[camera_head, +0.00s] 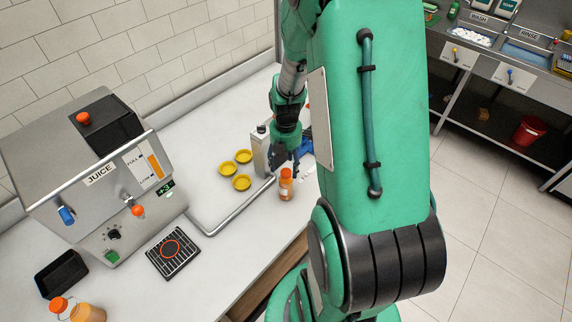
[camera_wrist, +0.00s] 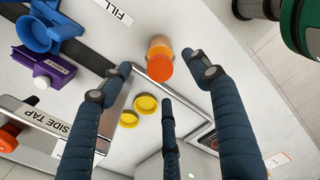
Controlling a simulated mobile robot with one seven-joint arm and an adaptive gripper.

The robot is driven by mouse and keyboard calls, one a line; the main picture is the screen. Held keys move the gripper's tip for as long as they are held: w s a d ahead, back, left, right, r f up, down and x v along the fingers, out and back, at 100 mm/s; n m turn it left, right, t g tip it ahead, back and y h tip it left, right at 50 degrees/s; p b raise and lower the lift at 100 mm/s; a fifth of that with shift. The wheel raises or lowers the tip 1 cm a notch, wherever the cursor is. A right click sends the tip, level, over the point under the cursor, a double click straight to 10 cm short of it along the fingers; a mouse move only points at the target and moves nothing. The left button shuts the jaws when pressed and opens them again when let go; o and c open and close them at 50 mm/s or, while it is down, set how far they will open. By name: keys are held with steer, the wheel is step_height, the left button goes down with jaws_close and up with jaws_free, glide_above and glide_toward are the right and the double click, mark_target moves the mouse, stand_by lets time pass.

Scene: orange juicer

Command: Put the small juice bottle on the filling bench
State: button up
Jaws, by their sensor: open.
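The small juice bottle (camera_head: 286,188), orange with an orange cap, stands upright on the white bench (camera_head: 222,222) near its front edge, by the FILL lettering. In the wrist view the bottle (camera_wrist: 159,62) shows from above, cap toward the camera. My gripper (camera_head: 287,160) is just above and behind the bottle in the head view. In the wrist view my gripper (camera_wrist: 160,72) has its fingers spread, one on each side of the bottle and a third below, with visible gaps to the cap.
A steel juice machine (camera_head: 95,170) and a black drip grate (camera_head: 173,252) are at left. Several yellow lids (camera_head: 236,170) lie behind the bottle. A steel side-tap box (camera_head: 260,150), a blue funnel (camera_wrist: 38,30) and a purple block (camera_wrist: 45,70) are close by. A metal rail (camera_head: 232,212) borders the bench.

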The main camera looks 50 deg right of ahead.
steer(key=shift+r, duration=0.1)
steer(key=w+a+r+m+t+h, duration=0.15)
steer(key=a+r+m, duration=0.55)
steer(key=a+r, duration=1)
steer(key=s+a+r+m+t, duration=0.2)
steer(key=s+a+r+m, duration=0.2)
steer(key=s+a+r, duration=0.1)
steer(key=s+a+r+m+t+y, duration=0.1)
steer(key=s+a+r+m+t, duration=0.1)
steer(key=s+a+r+m, duration=0.3)
steer(key=a+r, duration=0.3)
steer(key=r, duration=0.2)
steer(key=shift+s+a, duration=0.25)
steer(key=shift+s, duration=0.15)
steer(key=shift+y, duration=0.25)
steer(key=shift+f+b, duration=0.8)
